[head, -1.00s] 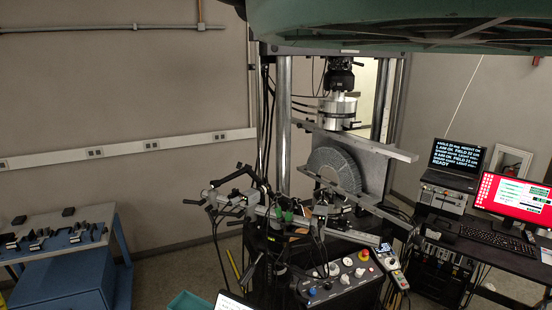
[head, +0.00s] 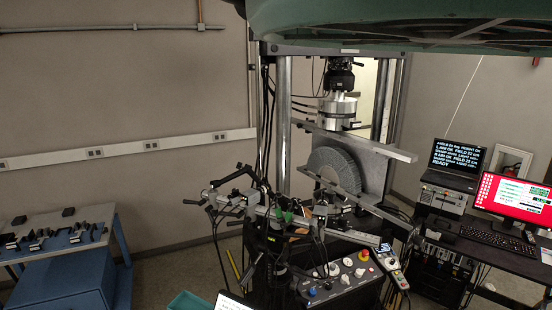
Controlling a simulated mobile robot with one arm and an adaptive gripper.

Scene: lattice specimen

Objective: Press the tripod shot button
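The tripod rig (head: 262,213) stands in front of the test machine, with crossbars, clamps, cables and small camera-like heads on it. Small green parts (head: 284,217) sit near its middle. I cannot tell which part is the tripod shot button; at this size no button is clear on the rig. A grey fan-shaped lattice specimen (head: 333,168) stands upright behind the rig, under the machine's silver cylinder (head: 338,108). My gripper is not in view.
A control panel (head: 335,281) with knobs and a red button, and a handheld controller (head: 392,266), are at lower centre. A laptop (head: 457,157) reading READY and a red-screened monitor (head: 513,196) are right. A blue bench (head: 62,268) is left. Bare floor shows between.

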